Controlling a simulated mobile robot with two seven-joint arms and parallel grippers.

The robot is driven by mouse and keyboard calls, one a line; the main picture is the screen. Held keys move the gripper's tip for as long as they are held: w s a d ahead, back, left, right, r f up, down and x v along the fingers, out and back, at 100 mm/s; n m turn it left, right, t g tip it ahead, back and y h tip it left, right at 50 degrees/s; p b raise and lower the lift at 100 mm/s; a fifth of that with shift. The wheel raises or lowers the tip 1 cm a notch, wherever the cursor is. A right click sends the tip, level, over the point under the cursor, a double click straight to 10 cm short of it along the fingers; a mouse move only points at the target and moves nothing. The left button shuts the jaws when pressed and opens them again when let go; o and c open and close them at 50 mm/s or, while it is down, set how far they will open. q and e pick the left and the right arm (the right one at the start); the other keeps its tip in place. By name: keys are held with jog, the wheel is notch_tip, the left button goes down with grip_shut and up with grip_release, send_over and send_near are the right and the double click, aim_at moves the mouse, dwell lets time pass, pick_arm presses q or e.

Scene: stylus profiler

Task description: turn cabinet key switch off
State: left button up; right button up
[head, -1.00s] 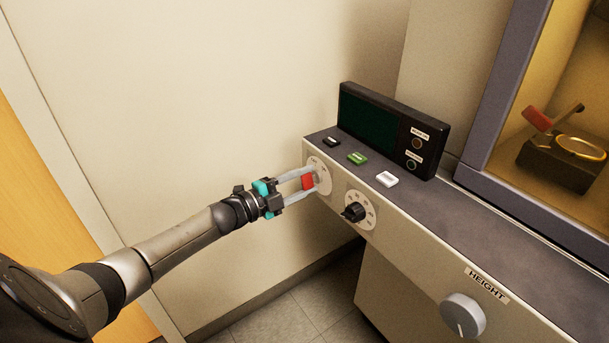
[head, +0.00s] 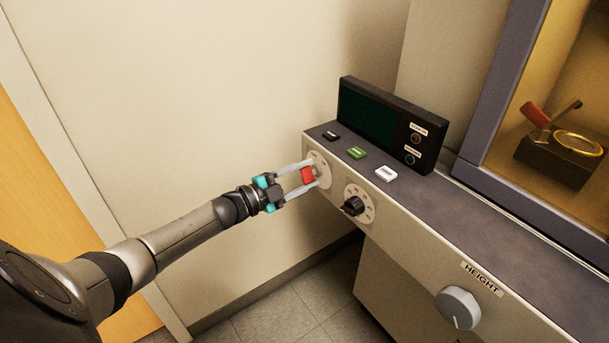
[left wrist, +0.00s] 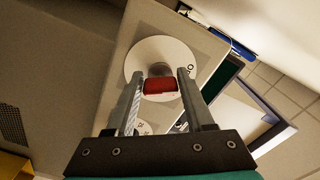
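The cabinet key switch shows as a red key grip (head: 307,175) on a round white dial plate at the left end of the console front. In the left wrist view the red grip (left wrist: 160,86) lies between my fingers, in front of the white disc (left wrist: 143,62). My left gripper (head: 313,173) is open, one finger on each side of the red grip. In the left wrist view gaps show between the grip and both fingers. The dial's markings are too small to read and partly covered. My right gripper is not in view.
A black knob (head: 353,206) on a marked dial sits just right of the key switch. Black, green (head: 357,153) and white (head: 386,174) buttons and a dark display (head: 385,125) are on top. A grey HEIGHT knob (head: 458,307) is farther right. A wall stands behind.

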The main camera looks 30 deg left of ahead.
pick_arm(q)
jog(key=o, duration=0.4)
jog(key=shift+c, duration=0.2)
jog(key=shift+s+a, duration=0.1)
jog(key=shift+s, duration=0.15)
jog(key=p+v, duration=0.4)
jog(key=v, duration=1)
jog(key=shift+s, duration=0.35)
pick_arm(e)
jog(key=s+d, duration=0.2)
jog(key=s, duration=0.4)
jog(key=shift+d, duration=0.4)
pick_arm(q)
jog(key=shift+a, duration=0.1)
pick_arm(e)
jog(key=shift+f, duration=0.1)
